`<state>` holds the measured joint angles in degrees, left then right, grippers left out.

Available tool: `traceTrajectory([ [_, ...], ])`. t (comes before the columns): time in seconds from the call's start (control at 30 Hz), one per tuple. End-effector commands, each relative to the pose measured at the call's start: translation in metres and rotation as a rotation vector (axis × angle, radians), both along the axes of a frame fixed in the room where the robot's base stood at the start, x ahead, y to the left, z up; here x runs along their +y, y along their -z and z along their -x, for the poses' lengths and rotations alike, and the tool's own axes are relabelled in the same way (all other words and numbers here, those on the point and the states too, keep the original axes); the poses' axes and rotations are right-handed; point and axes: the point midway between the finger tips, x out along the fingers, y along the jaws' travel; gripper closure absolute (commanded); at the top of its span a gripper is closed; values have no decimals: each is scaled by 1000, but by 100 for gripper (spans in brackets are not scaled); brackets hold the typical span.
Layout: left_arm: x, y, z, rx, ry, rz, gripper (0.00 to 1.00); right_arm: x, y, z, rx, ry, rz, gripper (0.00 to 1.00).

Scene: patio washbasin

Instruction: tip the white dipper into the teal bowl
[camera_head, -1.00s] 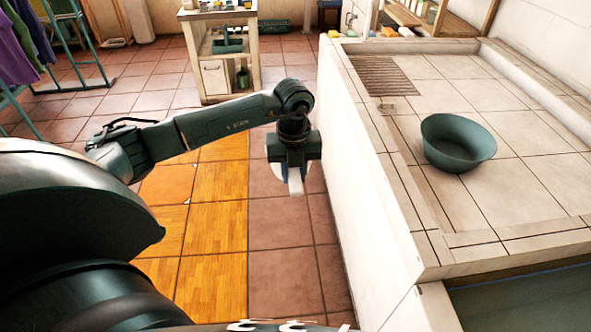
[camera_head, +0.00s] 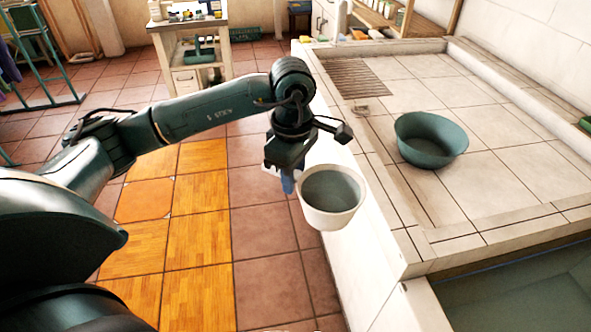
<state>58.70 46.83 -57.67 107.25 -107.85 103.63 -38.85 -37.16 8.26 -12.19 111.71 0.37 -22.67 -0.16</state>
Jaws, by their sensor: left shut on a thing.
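The teal bowl (camera_head: 430,140) stands upright on the tiled counter at the right, and no contents show in it. My left gripper (camera_head: 287,181) is shut on the white dipper (camera_head: 333,205), near its left side. The dipper is a round white cup with its opening facing up toward the camera. Its inside looks grey-teal; I cannot tell whether that is liquid or shade. The dipper hangs in the air by the counter's left edge, left of and nearer than the bowl, apart from it. The gripper's fingertips are partly hidden. My right gripper is not in view.
The tiled counter (camera_head: 470,195) has a raised rim along its left edge and a slatted drain (camera_head: 355,78) at the back left. A basin (camera_head: 510,290) lies at the front right. A small wooden table (camera_head: 190,50) stands at the back. The counter around the bowl is clear.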

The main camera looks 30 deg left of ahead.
Motion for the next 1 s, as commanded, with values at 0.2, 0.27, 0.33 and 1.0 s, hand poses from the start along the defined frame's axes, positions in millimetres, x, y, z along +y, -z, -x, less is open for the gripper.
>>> traceTrajectory([
  [0.2,-12,-16,12,-3,496,0,100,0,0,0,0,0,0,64],
  [0.27,-15,-20,16,-3,632,1,100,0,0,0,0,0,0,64],
  [0.33,-17,-25,20,-4,789,0,100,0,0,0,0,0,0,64],
  [1.0,-29,-43,41,0,1555,0,100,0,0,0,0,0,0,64],
])
